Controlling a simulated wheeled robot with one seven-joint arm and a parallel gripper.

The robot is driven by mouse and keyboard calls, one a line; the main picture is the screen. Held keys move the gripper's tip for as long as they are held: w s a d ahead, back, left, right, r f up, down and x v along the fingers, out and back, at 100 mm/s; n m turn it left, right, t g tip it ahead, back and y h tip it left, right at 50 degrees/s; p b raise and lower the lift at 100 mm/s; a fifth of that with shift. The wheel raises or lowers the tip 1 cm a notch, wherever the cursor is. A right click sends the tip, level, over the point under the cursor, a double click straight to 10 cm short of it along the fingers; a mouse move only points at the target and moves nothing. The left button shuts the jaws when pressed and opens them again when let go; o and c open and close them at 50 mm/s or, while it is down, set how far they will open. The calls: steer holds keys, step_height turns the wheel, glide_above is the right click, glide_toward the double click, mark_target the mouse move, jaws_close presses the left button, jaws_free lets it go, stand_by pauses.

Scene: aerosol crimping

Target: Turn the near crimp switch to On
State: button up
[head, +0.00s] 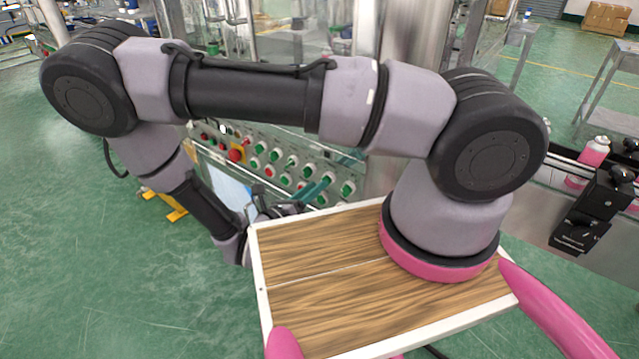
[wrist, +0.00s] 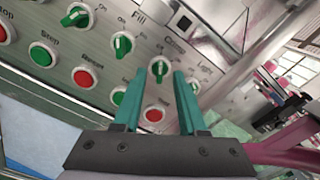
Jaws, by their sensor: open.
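The control panel (wrist: 105,62) fills the upper left of the wrist view, tilted. A green switch knob (wrist: 158,67) sits below a blurred label that looks like "Crimp". Its handle looks roughly upright in the picture; I cannot read which mark it points to. My gripper (wrist: 159,78) is open, with its two teal fingers on either side of this knob in the picture. I cannot tell whether they touch it. In the head view the teal fingers of my gripper (head: 318,188) are in front of the panel's lower right part, and the knob is hard to single out.
Other green knobs (wrist: 123,45) (wrist: 77,16) stand to the left, one under "Fill". Another green knob (wrist: 193,86) is right of the fingers. Red buttons (wrist: 85,77) (wrist: 157,115) lie below. A red emergency button (head: 236,155) is at the panel's left. Bottles (head: 594,151) stand on the right.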

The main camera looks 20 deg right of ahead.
steer(key=shift+x, duration=1.35)
jaws_close()
steer(key=shift+m, duration=0.4)
steer(key=m, duration=1.1)
steer(key=shift+s+d, duration=0.2)
steer(key=shift+s, duration=0.1)
